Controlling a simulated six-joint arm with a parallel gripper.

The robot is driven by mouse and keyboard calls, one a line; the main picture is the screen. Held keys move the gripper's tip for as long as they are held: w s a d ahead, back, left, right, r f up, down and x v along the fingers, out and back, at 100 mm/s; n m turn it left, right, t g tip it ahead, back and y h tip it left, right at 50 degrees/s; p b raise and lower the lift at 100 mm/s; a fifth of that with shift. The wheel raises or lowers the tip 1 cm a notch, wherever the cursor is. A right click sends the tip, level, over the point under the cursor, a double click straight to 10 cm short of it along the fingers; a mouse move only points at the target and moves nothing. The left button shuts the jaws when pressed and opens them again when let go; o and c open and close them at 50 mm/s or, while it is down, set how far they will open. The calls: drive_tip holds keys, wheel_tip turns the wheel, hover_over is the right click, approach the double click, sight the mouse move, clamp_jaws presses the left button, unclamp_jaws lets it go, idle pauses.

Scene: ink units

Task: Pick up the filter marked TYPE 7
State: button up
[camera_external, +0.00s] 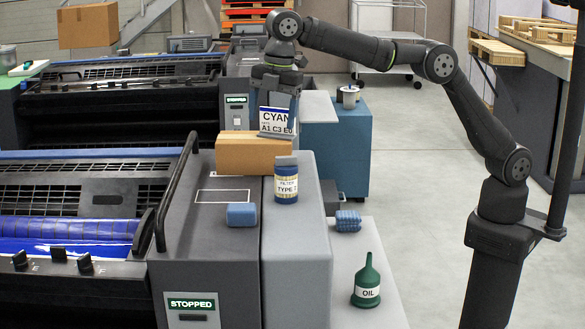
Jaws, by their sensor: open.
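The filter (286,184) is a dark blue cylinder with a pale label reading FILTER and TYPE, followed by a small digit that looks like a 7. It stands upright on the grey top of the near press unit, in front of the right end of a cardboard box. My gripper (277,88) is open, above and behind the filter and well apart from it. A card marked CYAN (277,121) stands just below the gripper and covers part of the view of its fingertips. I cannot tell whether they touch.
The cardboard box (250,157) stands behind the filter. A black handrail (176,190) rises at left.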

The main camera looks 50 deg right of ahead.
sight(286, 165)
drive_tip(key=f+m, duration=0.1)
drive_tip(key=f, duration=0.2)
drive_tip(key=s+d+f+m, duration=0.1)
drive_tip(key=f, duration=0.2)
drive_tip(key=s+d+f+m+g+h, duration=0.1)
drive_tip(key=f, duration=0.2)
drive_tip(key=shift+s+f, duration=0.1)
drive_tip(key=shift+f, duration=0.15)
drive_tip(key=f, duration=0.5)
drive_tip(key=shift+s+a+f, duration=0.3)
drive_tip(key=shift+s, duration=0.1)
drive_tip(key=c, duration=1.1)
drive_tip(key=shift+r, duration=0.15)
